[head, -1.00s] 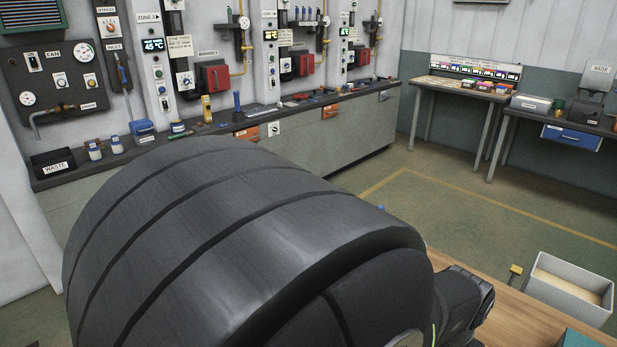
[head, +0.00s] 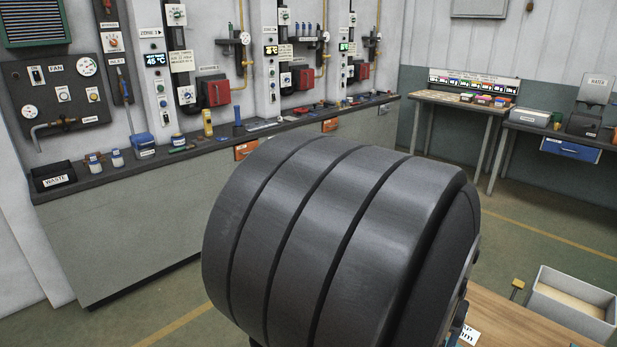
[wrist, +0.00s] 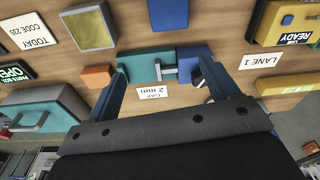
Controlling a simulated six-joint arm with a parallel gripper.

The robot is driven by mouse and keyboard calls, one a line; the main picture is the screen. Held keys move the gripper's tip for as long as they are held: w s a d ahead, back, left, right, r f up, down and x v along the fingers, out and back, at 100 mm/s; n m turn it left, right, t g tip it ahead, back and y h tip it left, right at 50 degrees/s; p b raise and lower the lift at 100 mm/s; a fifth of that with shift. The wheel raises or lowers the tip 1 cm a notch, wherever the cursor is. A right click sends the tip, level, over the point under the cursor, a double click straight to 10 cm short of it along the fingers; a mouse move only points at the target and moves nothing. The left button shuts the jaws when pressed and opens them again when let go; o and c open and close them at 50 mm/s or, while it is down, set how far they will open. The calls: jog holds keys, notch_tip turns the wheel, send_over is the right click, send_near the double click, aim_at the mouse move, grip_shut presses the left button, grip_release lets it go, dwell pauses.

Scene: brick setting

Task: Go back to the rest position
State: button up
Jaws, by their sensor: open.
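My gripper (wrist: 162,74) shows in the wrist view with its two blue fingers spread wide apart. It points down over a wooden bench top (wrist: 225,40). A teal block (wrist: 136,67) and a blue block (wrist: 196,62) lie in line with the gap between the fingers, with a grey piece between the blocks. A "GAP 2 mm" card (wrist: 160,92) lies beside them. I see nothing held; the height above the blocks is hard to tell. In the head view my own dark ribbed arm link hides the gripper and most of the bench.
In the wrist view, an orange block (wrist: 97,77), a yellow-topped block (wrist: 90,27), a teal box (wrist: 52,103) and a "LANE 1" card (wrist: 266,62) lie around. In the head view, a grey bin (head: 572,303) stands at lower right; a wall counter (head: 130,225) runs behind.

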jog(key=w+a+n, duration=0.1)
jog(key=w+a, duration=0.3)
jog(key=w, duration=0.3)
jog(key=w+a+f+n, duration=0.1)
jog(key=w+a, duration=0.3)
jog(key=w, duration=0.4)
